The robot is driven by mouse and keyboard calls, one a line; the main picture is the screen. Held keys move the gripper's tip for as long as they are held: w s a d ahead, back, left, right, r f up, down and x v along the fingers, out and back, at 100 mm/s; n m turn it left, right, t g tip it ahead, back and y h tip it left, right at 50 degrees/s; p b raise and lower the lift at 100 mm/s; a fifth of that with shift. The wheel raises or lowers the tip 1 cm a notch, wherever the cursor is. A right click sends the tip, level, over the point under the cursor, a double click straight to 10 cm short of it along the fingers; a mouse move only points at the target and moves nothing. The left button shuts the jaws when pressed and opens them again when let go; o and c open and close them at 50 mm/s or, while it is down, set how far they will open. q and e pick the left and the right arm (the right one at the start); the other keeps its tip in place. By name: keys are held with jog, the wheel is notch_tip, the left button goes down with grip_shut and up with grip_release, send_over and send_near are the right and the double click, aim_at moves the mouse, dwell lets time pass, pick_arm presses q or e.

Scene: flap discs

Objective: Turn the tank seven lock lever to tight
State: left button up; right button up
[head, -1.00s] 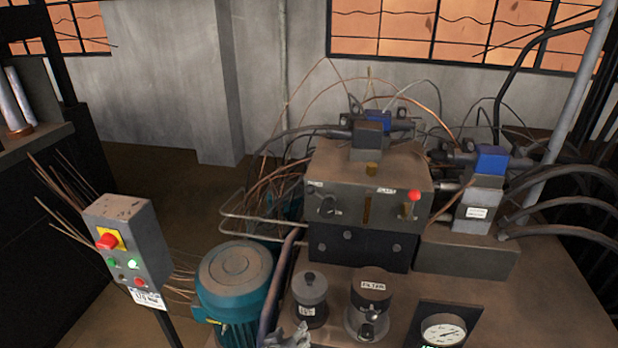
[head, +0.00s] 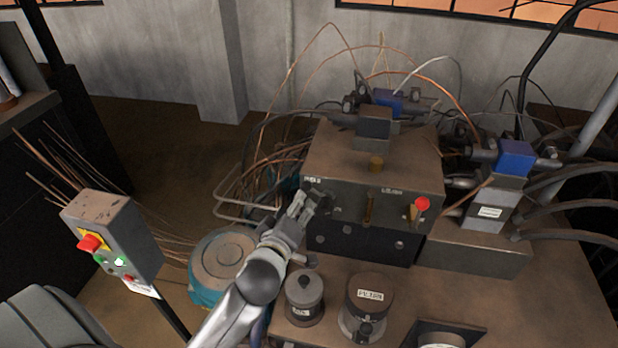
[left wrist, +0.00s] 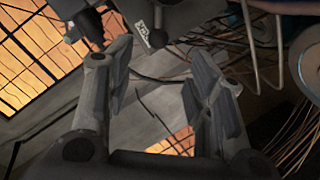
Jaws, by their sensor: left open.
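The tank (head: 372,172) is a brown-grey metal box in the middle of the head view, with a small white label (head: 312,181) at the upper left of its front. My left gripper (head: 312,201) is just in front of that left end and largely covers the lock lever there. In the left wrist view the gripper (left wrist: 157,72) is open, with nothing between its fingers. The dark lever (left wrist: 156,38) with a rounded end shows beyond the fingertips, beside the label (left wrist: 141,30), apart from both fingers. My right gripper is not in view.
A red knob (head: 422,203) and a brass gauge strip (head: 368,210) are right of the lever. A filter canister (head: 366,312) and a smaller canister (head: 304,300) stand below. A teal motor (head: 205,290) and a control box (head: 112,238) are left. Bent pipes run beside the tank.

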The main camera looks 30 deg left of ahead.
aim_at(305, 189)
pick_arm(q)
jog(key=p+x, duration=0.3)
jog(key=x, duration=0.4)
jog(key=shift+w+a, duration=0.15)
jog(key=shift+w, duration=0.5)
jog(key=shift+w+a+f, duration=0.1)
jog(key=shift+w, duration=0.1)
jog(key=shift+w+a+f, duration=0.1)
jog(key=shift+w+f, duration=0.05)
jog(key=shift+w, duration=0.15)
jog(key=c, duration=0.7)
grip_shut()
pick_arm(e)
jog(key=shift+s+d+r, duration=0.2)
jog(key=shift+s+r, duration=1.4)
